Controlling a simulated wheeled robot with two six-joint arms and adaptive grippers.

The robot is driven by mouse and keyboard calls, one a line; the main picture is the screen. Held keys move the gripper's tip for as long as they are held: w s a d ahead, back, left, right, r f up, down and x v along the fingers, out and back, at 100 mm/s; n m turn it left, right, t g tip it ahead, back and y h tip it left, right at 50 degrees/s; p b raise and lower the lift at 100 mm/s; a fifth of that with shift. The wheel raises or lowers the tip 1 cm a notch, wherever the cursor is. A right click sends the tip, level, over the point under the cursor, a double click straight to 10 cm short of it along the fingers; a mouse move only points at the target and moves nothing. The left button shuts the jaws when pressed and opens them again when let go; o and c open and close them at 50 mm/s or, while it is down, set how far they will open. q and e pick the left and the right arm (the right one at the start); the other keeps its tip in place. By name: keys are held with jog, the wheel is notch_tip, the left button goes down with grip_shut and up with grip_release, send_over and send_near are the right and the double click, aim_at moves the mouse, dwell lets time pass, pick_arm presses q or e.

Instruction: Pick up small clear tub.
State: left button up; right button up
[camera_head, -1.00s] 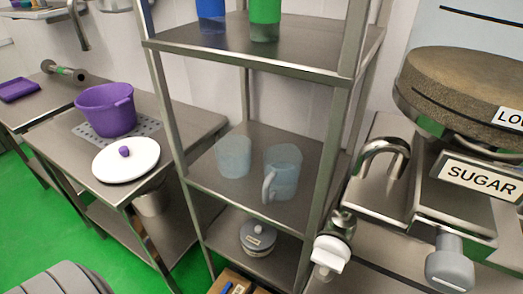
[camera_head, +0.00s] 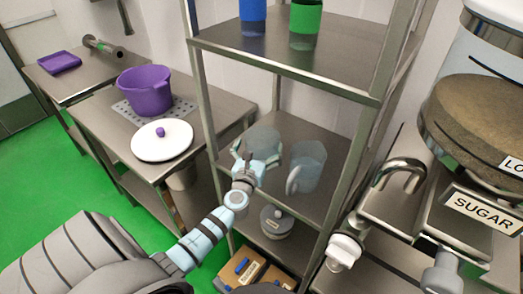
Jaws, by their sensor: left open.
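The small clear tub (camera_head: 264,138) stands on the middle shelf of the metal rack, left of a clear jug with a handle (camera_head: 305,167). My left gripper (camera_head: 254,158) is open at the front of the tub, with its fingers overlapping the tub's lower part in the picture. I cannot tell whether they touch it. The wrist and fingers hide part of the tub. My right gripper is not in view.
The rack's upper shelf (camera_head: 340,72) holds a blue and a green container above the tub. A rack post (camera_head: 204,95) stands close left of my gripper. A lidded pot (camera_head: 276,222) sits on the shelf below. The sugar dispenser (camera_head: 480,210) is at the right.

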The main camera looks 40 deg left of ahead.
aim_at(266, 127)
pick_arm(q)
jog(key=x, duration=0.4)
jog(key=shift+w+a+f+b, duration=0.1)
jog(key=shift+b, duration=0.3)
jog(key=c, duration=1.7)
jog(key=shift+o, duration=0.2)
